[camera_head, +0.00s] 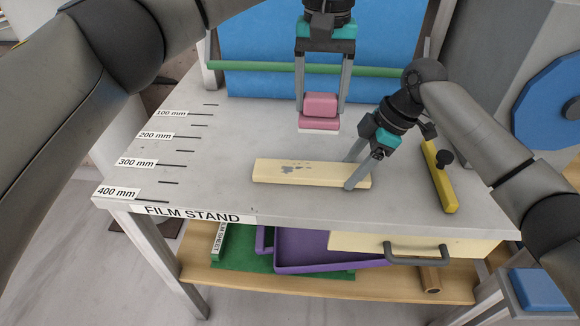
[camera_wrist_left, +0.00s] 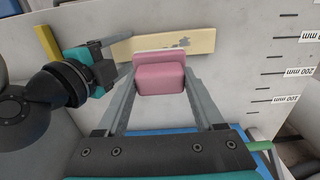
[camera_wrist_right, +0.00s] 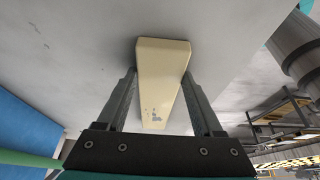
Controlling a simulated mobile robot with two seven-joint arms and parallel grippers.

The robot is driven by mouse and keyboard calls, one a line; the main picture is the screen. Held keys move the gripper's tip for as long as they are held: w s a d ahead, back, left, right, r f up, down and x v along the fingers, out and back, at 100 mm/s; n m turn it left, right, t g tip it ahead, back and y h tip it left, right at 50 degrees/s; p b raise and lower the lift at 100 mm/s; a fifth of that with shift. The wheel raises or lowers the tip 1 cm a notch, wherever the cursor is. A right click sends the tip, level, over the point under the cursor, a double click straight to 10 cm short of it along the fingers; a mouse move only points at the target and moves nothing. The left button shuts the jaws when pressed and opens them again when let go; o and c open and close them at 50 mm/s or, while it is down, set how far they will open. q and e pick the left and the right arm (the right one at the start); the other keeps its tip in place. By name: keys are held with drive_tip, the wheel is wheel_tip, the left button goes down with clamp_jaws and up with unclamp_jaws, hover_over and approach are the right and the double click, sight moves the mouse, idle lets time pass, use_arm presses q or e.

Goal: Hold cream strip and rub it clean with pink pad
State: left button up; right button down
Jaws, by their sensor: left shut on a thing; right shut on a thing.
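The cream strip (camera_head: 270,172) lies lengthwise on the grey slab (camera_head: 230,140), with grey smudges on its left half. My right gripper (camera_head: 352,172) is shut on the strip's right end; the right wrist view also shows the strip (camera_wrist_right: 163,70) between its fingers. The pink pad (camera_head: 320,106) has a pale underside and is held between the fingers of my left gripper (camera_head: 322,108), behind the strip and apart from it. In the left wrist view the pad (camera_wrist_left: 160,77) hides part of the strip (camera_wrist_left: 190,41) and its smudges.
A yellow bar with a black knob (camera_head: 438,175) lies at the slab's right. Millimetre labels (camera_head: 137,162) mark the left side. A green rail and blue sheet (camera_head: 260,50) stand at the back. A drawer handle (camera_head: 415,253) and purple tray (camera_head: 310,250) are below the front edge.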

use_arm(q)
drive_tip(key=shift+f, duration=4.5)
drive_tip(key=shift+f, duration=1.05)
drive_tip(key=shift+a, duration=0.1)
drive_tip(key=shift+s+a+f, duration=0.1)
drive_tip(key=shift+a, duration=3.45)
drive_tip(key=shift+d+r, duration=0.2)
drive_tip(key=shift+d, duration=2.4)
drive_tip(key=shift+d+f, duration=0.1)
drive_tip(key=shift+d, duration=0.95)
